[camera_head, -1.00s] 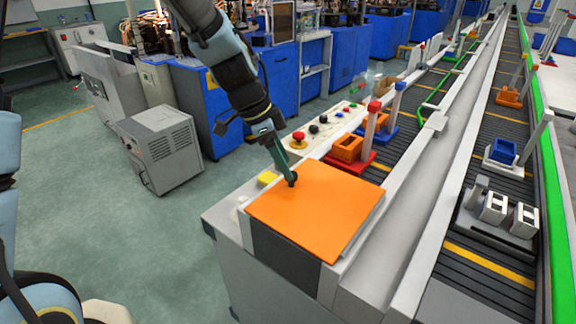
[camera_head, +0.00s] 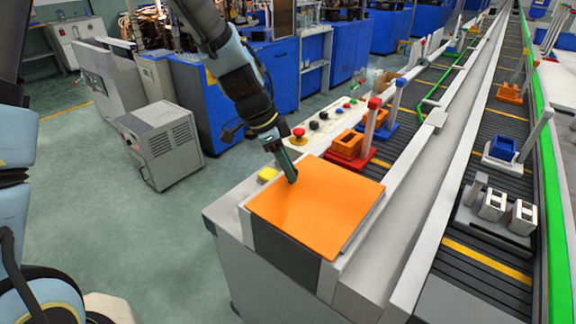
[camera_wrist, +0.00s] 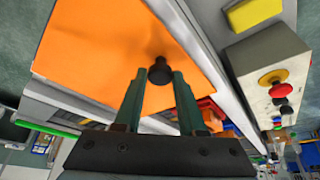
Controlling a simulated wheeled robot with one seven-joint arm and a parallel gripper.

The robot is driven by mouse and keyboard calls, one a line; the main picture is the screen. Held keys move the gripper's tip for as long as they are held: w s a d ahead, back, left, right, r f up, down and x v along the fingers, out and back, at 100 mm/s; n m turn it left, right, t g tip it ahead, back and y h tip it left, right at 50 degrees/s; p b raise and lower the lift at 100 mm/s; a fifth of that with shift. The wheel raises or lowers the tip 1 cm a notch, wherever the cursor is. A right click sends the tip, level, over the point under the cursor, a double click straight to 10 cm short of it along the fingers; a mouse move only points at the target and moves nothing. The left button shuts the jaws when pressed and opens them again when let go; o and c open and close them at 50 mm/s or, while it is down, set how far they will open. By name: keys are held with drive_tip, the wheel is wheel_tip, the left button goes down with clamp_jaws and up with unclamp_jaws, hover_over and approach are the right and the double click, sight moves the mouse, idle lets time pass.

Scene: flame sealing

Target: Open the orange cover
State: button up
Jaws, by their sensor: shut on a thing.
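The orange cover (camera_head: 325,210) is a flat square panel on top of the grey-white machine box at the near end of the conveyor line. It lies almost flat, and I cannot tell whether its far edge is slightly raised. My gripper (camera_head: 291,178) reaches down to the cover's far left part. In the wrist view, the cover (camera_wrist: 100,45) fills the upper left. There the green fingers of my gripper (camera_wrist: 159,75) are shut on a small black knob (camera_wrist: 160,68) on the cover. The fingers hide the knob in the head view.
A control panel with a red button (camera_head: 298,133) stands behind the cover, with a yellow block (camera_head: 267,174) beside it. A red fixture with an orange box (camera_head: 349,142) stands close to the far right edge. A grey cabinet (camera_head: 163,145) stands left on open floor.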

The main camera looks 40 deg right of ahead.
clamp_jaws()
idle(0.8)
